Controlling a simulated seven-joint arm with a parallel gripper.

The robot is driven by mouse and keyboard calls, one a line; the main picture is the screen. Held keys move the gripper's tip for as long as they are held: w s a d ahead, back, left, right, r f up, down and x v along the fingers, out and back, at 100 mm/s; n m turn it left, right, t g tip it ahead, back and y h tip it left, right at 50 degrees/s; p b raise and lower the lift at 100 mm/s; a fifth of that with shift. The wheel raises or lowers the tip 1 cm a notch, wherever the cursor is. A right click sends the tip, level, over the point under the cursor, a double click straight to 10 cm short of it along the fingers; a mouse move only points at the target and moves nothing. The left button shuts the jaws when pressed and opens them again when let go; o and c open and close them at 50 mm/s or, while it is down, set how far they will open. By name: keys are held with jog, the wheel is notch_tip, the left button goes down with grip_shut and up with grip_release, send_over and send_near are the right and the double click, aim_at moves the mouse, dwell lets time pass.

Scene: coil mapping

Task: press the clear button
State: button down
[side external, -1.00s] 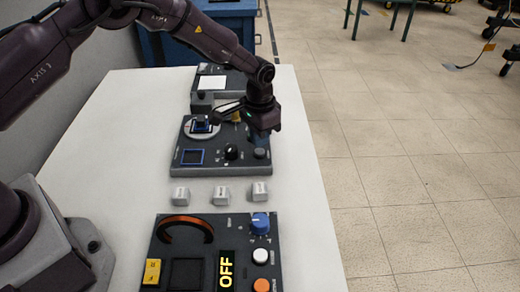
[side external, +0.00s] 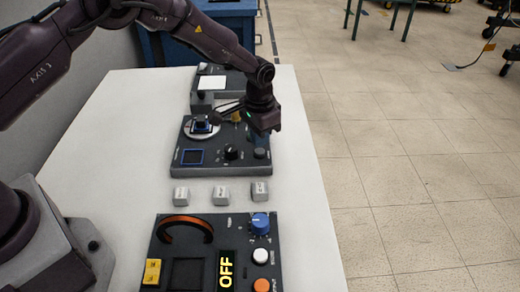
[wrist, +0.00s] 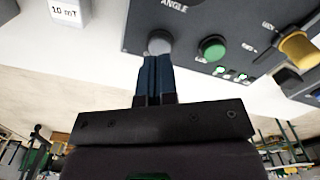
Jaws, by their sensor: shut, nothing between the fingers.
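My gripper (side external: 262,137) is shut and empty, pointing down over the right side of the middle dark panel (side external: 217,166). In the wrist view its blue fingertips (wrist: 154,58) are together right at a grey round button (wrist: 158,42), overlapping its edge; I cannot tell whether they touch it. That grey button also shows in the side view (side external: 262,154), just in front of the fingers. A green button (wrist: 211,48) sits beside it in the wrist view. No label reading "clear" is legible.
The middle panel carries a black knob (side external: 231,153) and a yellow switch (wrist: 298,49). White labelled blocks (side external: 221,195) lie in front of it. A nearer panel (side external: 200,256) has a blue knob (side external: 260,223) and an "OFF" display (side external: 226,270). The white table is clear at left.

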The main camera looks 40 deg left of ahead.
aim_at(260, 151)
jog(key=shift+f, duration=0.35)
dwell(0.3)
jog(key=shift+f, duration=0.9)
dwell(0.4)
jog(key=shift+r, duration=3.2)
